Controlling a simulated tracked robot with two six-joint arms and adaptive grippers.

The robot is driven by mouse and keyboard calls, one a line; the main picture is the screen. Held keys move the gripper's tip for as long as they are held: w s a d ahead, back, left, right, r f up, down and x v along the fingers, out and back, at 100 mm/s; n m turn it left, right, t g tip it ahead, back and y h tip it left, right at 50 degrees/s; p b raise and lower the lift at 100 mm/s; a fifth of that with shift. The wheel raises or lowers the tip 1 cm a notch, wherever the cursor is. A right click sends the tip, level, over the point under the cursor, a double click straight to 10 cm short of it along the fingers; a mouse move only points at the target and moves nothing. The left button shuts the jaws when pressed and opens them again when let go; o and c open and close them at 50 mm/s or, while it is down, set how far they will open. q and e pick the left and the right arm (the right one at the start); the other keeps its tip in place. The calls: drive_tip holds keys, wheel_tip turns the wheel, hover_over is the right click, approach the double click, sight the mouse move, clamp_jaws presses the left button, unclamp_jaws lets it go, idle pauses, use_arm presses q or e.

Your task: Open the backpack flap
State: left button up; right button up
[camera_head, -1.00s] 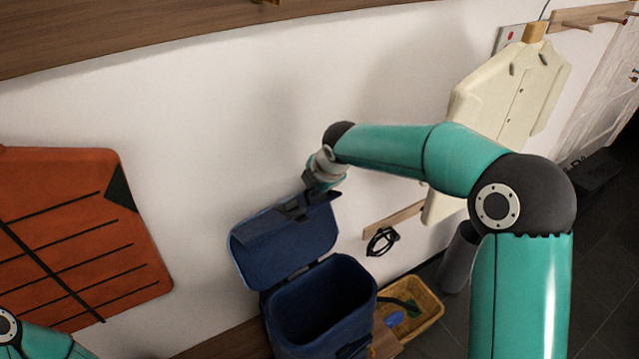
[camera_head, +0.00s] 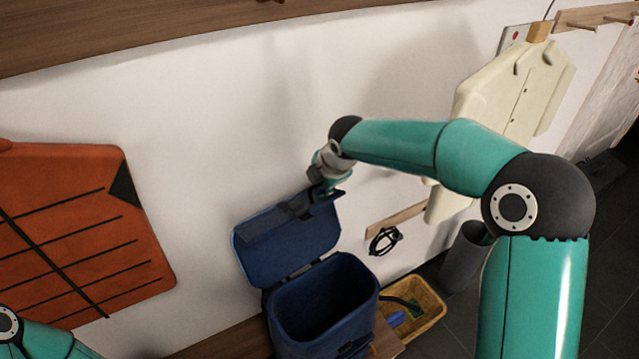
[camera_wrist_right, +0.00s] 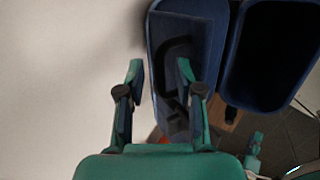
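The dark blue backpack (camera_head: 290,345) stands on a wooden bench with its mouth open. Its flap (camera_head: 285,257) is raised and leans back towards the white wall, hinged at the rear rim. The flap (camera_wrist_right: 205,35) and the open backpack (camera_wrist_right: 262,60) also show in the right wrist view. My right gripper (camera_head: 325,192) is at the flap's upper right edge. In the right wrist view its fingers (camera_wrist_right: 160,72) are spread, one beyond the flap's edge and one over its face. Contact is unclear. My left gripper is out of view.
An orange garment (camera_head: 70,240) hangs at the left and a cream one (camera_head: 500,95) at the right. A yellow basket (camera_head: 430,310) with small items sits right of the backpack. A black cable loop (camera_head: 383,240) hangs on the wall. A grey bin (camera_head: 463,262) stands further right.

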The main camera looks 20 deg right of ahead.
drive_tip(key=v, duration=1)
drive_tip(key=shift+s+r, duration=0.2)
drive_tip(key=shift+r, duration=0.1)
drive_tip(key=shift+a, duration=0.1)
